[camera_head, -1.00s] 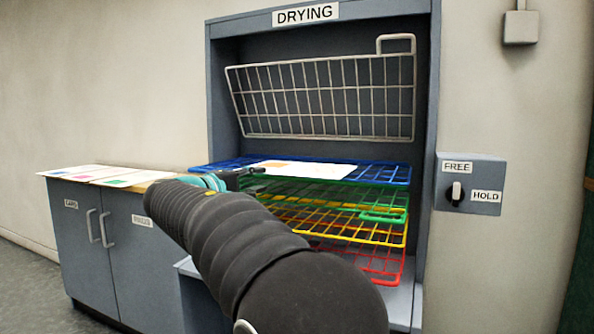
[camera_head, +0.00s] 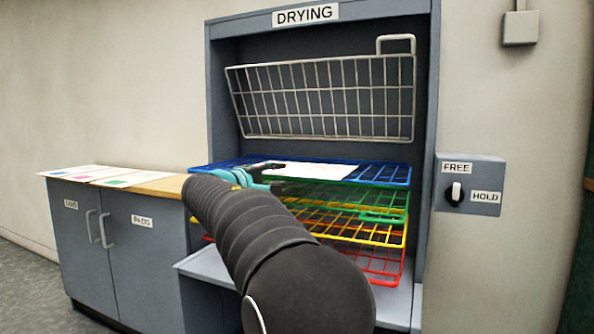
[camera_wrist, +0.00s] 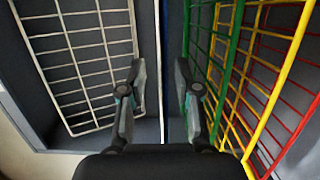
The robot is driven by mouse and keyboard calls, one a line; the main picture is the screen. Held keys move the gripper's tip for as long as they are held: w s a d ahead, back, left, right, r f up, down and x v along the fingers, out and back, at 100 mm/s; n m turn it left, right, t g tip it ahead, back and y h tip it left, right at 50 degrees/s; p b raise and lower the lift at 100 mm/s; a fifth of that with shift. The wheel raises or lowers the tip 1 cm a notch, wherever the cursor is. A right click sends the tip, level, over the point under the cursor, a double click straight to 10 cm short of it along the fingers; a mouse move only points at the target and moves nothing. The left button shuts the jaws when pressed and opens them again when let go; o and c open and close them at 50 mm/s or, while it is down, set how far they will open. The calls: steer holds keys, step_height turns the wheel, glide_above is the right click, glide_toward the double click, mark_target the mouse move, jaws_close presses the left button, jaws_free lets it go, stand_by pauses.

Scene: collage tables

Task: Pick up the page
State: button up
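A white page (camera_head: 318,170) lies flat on the top blue rack (camera_head: 385,173) of the drying unit. My gripper (camera_head: 272,177) is at the left front of this rack, in front of the page's left part and hiding some of it. In the wrist view my gripper (camera_wrist: 158,78) is turned sideways with its two fingers apart and nothing held. The blue rack (camera_wrist: 163,50) shows there edge-on between the fingers.
A white wire rack (camera_head: 325,100) is tilted up above. Green (camera_head: 385,215), yellow (camera_head: 385,235) and red (camera_head: 385,265) racks lie below. Several sheets (camera_head: 90,175) lie on the left cabinet (camera_head: 145,250). A FREE/HOLD switch box (camera_head: 470,185) is on the right wall.

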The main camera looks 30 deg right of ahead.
jaws_close()
steer(key=shift+r, duration=0.1)
